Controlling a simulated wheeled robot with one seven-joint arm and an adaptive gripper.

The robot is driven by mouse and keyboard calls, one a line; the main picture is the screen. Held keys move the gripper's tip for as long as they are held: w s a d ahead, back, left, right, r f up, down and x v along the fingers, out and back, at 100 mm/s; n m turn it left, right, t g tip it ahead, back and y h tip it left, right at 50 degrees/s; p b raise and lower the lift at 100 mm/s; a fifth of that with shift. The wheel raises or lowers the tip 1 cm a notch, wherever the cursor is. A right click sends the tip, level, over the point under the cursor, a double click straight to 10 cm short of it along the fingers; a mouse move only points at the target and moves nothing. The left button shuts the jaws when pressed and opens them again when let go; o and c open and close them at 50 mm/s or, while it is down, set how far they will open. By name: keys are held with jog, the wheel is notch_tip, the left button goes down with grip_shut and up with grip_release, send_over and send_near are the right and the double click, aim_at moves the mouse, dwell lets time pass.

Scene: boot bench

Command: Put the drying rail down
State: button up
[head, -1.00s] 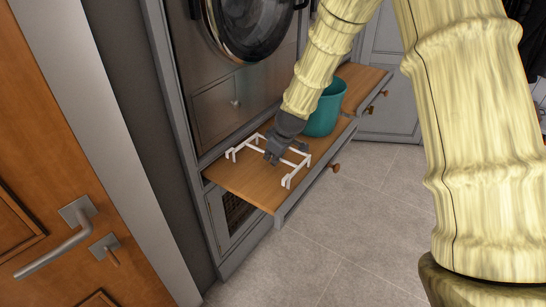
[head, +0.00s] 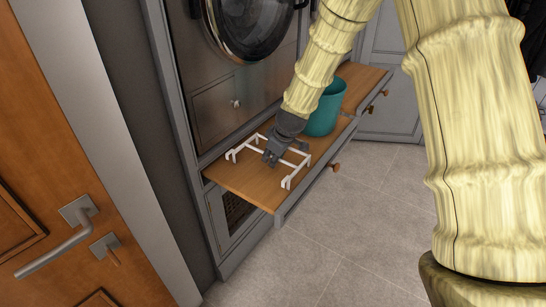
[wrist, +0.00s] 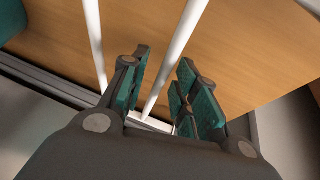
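The white drying rail (head: 296,173) stands on the wooden pull-out shelf (head: 236,184), near its left end in the head view. Its end feet appear to meet the board. My gripper (head: 271,159) is low over the middle of the rail, pointing down. In the wrist view my gripper (wrist: 165,90) has its teal-padded fingers spread, with one white bar of the rail (wrist: 172,55) running between them. A second white bar passes left of the fingers.
A teal bucket (head: 325,109) stands on the shelf just behind and right of my gripper. A dark round appliance door (head: 250,25) is above. A wooden door (head: 55,200) with a metal handle is at left. The tiled floor (head: 350,220) in front is clear.

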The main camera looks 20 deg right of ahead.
jog(key=v, duration=1.1)
jog(key=shift+s+r, duration=0.2)
jog(key=shift+d, duration=0.1)
